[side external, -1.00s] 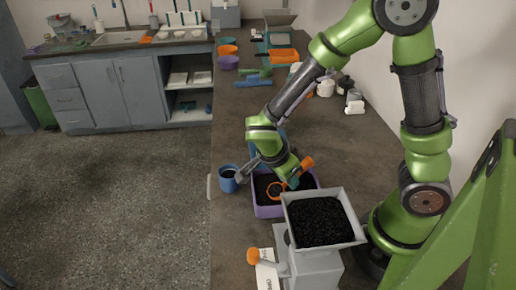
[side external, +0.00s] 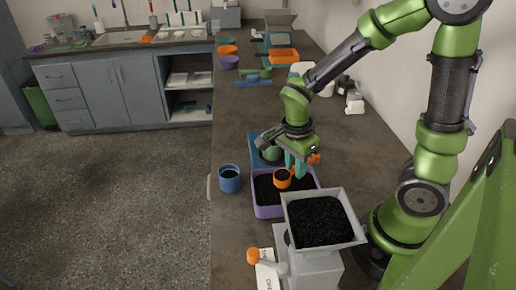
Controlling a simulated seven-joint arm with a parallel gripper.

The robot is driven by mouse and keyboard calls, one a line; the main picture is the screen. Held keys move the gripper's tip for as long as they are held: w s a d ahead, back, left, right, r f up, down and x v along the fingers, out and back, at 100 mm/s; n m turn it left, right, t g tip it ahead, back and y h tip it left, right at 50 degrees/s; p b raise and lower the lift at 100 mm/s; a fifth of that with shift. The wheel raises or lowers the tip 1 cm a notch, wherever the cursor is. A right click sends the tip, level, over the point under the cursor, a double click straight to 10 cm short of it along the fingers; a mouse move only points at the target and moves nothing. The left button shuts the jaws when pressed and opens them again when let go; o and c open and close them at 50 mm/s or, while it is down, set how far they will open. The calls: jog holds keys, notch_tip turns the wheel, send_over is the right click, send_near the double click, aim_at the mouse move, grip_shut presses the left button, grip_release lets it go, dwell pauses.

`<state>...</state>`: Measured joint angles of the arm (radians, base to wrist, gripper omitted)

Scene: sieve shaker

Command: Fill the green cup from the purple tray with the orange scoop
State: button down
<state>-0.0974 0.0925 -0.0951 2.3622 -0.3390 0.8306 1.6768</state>
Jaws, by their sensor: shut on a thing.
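The purple tray (side external: 260,211) stands on the counter with black granular material in it. My gripper (side external: 300,165) is above the tray's right back part, shut on the orange scoop. The orange scoop (side external: 282,182) is held upright over the tray, with dark material in its bowl. The green cup (side external: 271,154) stands on the blue tray or mat (side external: 256,145) behind the purple tray, close to my gripper. My gripper partly hides it, and what is inside it cannot be made out.
A blue cup (side external: 230,182) with dark contents stands left of the purple tray. A grey hopper machine (side external: 350,240) full of black grains stands in front. Bowls and tools, such as a purple bowl (side external: 229,62), lie further back. The counter's middle is clear.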

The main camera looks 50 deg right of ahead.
jog(key=shift+d+r, duration=0.1)
dwell(0.4)
jog(key=shift+r, duration=4.75)
jog(key=w+d+m+g+h, duration=0.4)
jog(key=w+d+m+g, duration=0.1)
jog(key=d, duration=0.3)
jog(key=shift+w+d+f+m, duration=0.25)
jog(key=shift+w+m, duration=0.25)
jog(key=shift+w, duration=0.3)
jog(key=shift+w+r+g+h, duration=0.1)
jog(key=shift+r+g+h, duration=0.2)
jog(key=shift+h, duration=0.2)
